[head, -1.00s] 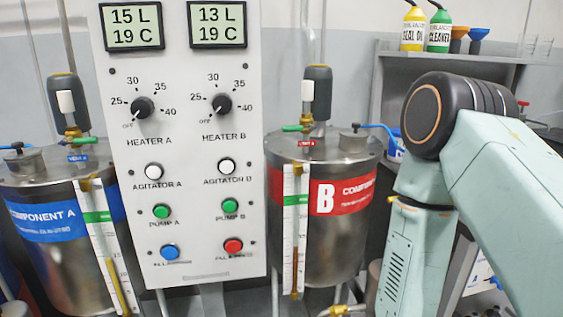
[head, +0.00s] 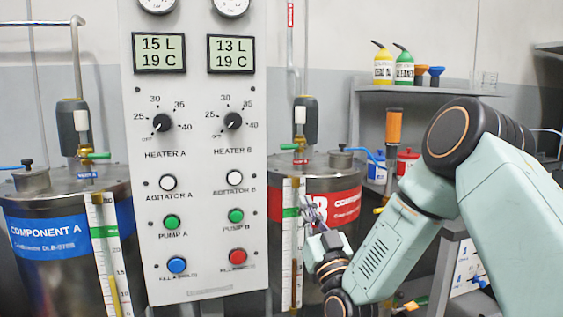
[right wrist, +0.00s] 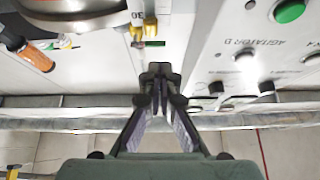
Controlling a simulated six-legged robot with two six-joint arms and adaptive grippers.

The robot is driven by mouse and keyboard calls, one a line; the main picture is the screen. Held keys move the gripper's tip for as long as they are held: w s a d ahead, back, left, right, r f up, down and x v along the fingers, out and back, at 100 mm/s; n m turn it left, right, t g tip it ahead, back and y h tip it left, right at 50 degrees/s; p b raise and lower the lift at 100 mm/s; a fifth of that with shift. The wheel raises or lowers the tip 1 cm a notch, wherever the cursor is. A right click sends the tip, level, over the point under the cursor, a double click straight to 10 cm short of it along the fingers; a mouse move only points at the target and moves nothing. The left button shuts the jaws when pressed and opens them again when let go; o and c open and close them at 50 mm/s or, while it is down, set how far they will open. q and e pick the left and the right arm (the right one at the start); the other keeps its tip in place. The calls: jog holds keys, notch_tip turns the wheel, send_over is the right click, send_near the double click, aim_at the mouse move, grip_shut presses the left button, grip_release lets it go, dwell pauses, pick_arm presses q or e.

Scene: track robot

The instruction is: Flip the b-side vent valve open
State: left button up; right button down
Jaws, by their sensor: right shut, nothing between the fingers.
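The b-side vent valve shows in the head view as a green handle (head: 290,146) on a brass fitting, above a small red label on the lid of tank B (head: 335,172). The handle lies roughly level and points left. My right gripper (head: 309,208) is in front of tank B's red band, below the lid and apart from the valve. In the right wrist view its fingers (right wrist: 160,78) are together and empty. I cannot tell the valve clearly in that view. My left gripper is not in view.
The control panel (head: 196,270) stands left of tank B. B's level gauge (head: 291,240) stands close beside my right gripper. Tank A (head: 50,275), with its own green vent handle (head: 97,156), is farther left. A shelf (head: 430,92) with bottles is behind at right.

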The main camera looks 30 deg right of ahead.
jog(key=r, duration=0.1)
jog(key=h+b, duration=0.1)
jog(key=b, duration=0.2)
send_near(291, 148)
jog(key=shift+t, duration=0.3)
jog(key=x, duration=0.5)
jog(key=shift+w+d+f, duration=0.2)
jog(key=shift+w+f, duration=0.05)
jog(key=shift+w, duration=0.05)
jog(key=shift+w+r, duration=0.45)
jog(key=shift+w, duration=0.1)
